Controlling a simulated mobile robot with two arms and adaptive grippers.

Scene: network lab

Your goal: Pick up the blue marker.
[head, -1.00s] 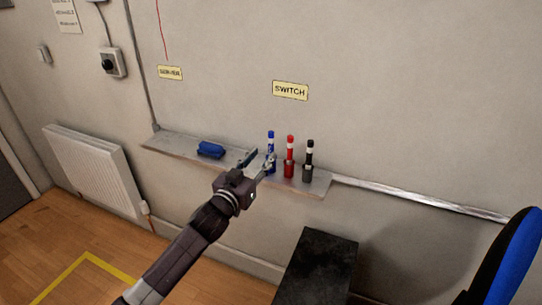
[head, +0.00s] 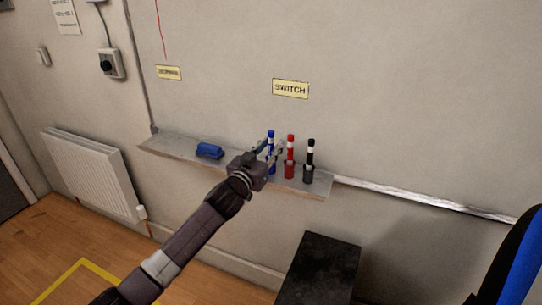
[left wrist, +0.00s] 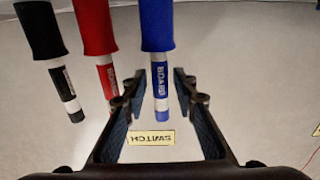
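The blue marker (head: 270,135) stands upright on the wall shelf (head: 318,188), at the left of a row of markers. My left gripper (head: 272,147) is at the blue marker, with its fingers reaching toward the wall. In the left wrist view, which is upside down, the blue marker (left wrist: 159,70) shows between the two open fingers of the left gripper (left wrist: 159,76). A gap shows on both sides of it. The gripper hides part of the marker's lower half in the head view. My right gripper is not in view.
A red marker (head: 290,158) and a black marker (head: 309,160) stand close to the right of the blue one. A blue eraser (head: 209,150) lies on the shelf to the left. A black box-like piece (head: 320,265) stands below the shelf.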

